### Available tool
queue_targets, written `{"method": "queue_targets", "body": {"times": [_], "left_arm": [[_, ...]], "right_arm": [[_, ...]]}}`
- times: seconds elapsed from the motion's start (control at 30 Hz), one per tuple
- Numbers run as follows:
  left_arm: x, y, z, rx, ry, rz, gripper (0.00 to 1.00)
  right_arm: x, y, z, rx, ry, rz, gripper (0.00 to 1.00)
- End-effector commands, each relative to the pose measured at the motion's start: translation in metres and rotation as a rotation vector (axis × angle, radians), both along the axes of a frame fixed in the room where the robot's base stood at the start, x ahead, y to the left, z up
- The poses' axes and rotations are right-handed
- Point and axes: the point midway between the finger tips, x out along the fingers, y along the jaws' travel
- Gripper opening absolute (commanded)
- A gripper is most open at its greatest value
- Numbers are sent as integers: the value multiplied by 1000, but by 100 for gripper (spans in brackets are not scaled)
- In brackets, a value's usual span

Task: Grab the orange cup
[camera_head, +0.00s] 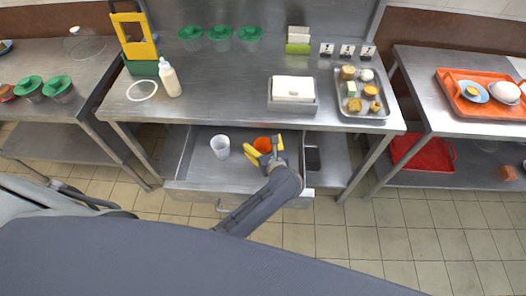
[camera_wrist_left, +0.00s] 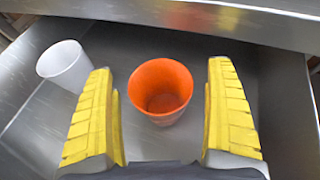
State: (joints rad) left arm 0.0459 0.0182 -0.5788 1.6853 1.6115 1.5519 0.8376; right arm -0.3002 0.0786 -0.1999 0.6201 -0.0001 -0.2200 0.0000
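The orange cup (camera_head: 262,144) stands upright and empty in an open metal drawer (camera_head: 195,186) under the middle table. In the left wrist view the orange cup (camera_wrist_left: 160,88) lies between the two yellow fingers, with a gap on each side. My left gripper (camera_head: 264,152) is open above the drawer, and its fingers partly hide the cup in the head view. The left gripper's fingers (camera_wrist_left: 161,68) are wide apart in the wrist view and touch nothing that I can see. My right gripper is not in view.
A white cup (camera_head: 220,146) stands in the drawer left of the orange one; it also shows in the left wrist view (camera_wrist_left: 65,65). The table edge (camera_wrist_left: 230,18) overhangs the drawer's back.

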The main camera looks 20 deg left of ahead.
Motion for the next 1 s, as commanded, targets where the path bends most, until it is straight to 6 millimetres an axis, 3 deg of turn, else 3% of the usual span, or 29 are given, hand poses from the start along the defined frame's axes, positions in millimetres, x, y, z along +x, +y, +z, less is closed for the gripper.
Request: {"method": "queue_targets", "body": {"times": [0.07, 0.5, 0.77, 1.0], "left_arm": [[0, 0, 0, 0, 0, 0, 80], [0, 0, 0, 0, 0, 0, 29], [0, 0, 2, -1, -1, 0, 28], [0, -1, 30, -4, -4, 0, 28]], "right_arm": [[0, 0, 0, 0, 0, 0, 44], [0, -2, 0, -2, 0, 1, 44], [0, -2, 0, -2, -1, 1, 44], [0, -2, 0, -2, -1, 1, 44]]}}
